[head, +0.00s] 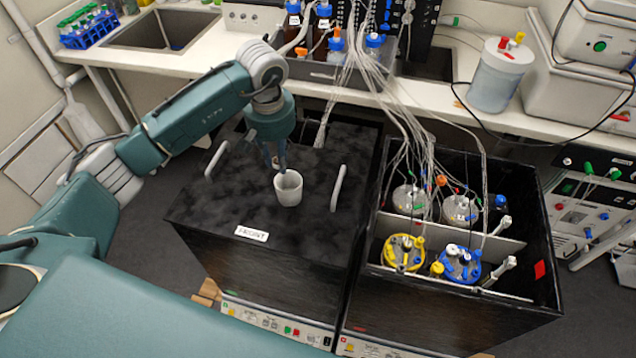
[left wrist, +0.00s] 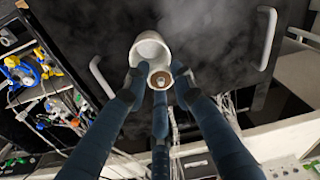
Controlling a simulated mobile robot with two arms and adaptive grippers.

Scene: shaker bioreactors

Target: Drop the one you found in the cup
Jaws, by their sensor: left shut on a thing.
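The white cup (head: 288,188) stands upright on the black lid of the left shaker box (head: 225,203). My left gripper (head: 276,164) points down just behind the cup. In the left wrist view its fingers (left wrist: 159,90) close around a small pale round piece (left wrist: 160,78) with a brownish ring and a shiny centre. This piece overlaps the near rim of the cup (left wrist: 150,47) in that view. I cannot tell whether it touches the cup. In the head view the piece is too small to make out clearly. My right gripper is in neither view.
The lid has two grey handles, left (head: 216,159) and right (head: 338,187). The open box at right (head: 550,255) holds several vessels with tubes. Bundled tubes (head: 375,70) hang behind the lid from the bench. The lid around the cup is clear.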

